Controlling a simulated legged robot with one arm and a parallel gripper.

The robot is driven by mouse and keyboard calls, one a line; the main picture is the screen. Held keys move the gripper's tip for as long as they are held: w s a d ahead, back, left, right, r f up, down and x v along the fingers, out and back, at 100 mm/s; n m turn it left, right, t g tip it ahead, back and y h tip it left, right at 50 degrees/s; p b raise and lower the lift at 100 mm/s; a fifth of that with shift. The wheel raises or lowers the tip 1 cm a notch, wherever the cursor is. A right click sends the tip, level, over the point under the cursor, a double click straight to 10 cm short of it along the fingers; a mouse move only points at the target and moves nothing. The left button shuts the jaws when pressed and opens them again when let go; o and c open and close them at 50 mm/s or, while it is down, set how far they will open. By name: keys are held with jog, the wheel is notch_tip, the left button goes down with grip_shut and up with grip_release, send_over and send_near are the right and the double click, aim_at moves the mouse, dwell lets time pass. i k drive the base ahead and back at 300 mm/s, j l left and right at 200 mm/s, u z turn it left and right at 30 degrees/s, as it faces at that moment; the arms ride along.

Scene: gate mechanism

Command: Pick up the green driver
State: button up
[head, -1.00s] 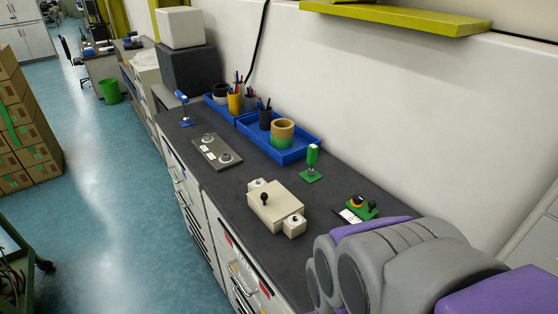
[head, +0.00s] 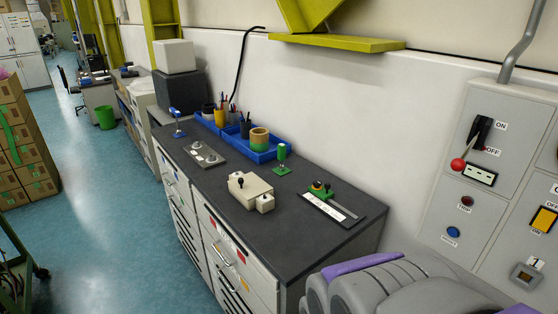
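The green driver (head: 282,151) stands upright on a small green base plate (head: 282,170) on the dark bench top, in the head view. It is right of the blue tray and behind the beige box. Nothing touches its handle. Part of my arm, grey and purple, shows at the lower right, in front of the bench's right end. My gripper's fingers are not in view.
The dark bench top (head: 325,235) also holds a beige box (head: 248,188), a grey plate with knobs (head: 204,153), a green slider device (head: 322,191), a blue-handled tool (head: 176,120) and blue trays (head: 262,156). A control panel (head: 480,180) stands at right. Open floor lies left.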

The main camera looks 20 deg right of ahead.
aim_at(281, 148)
jog(key=k+z, duration=0.1)
jog(key=z, duration=0.35)
jog(key=k+z, duration=0.15)
jog(key=z, duration=0.3)
jog(key=k+l+z, duration=0.1)
jog(key=z, duration=0.4)
jog(key=i+j+z, duration=0.15)
jog(key=j+z, duration=0.3)
jog(key=j, duration=0.35)
jog(key=j+z, duration=0.4)
jog(key=j, duration=0.4)
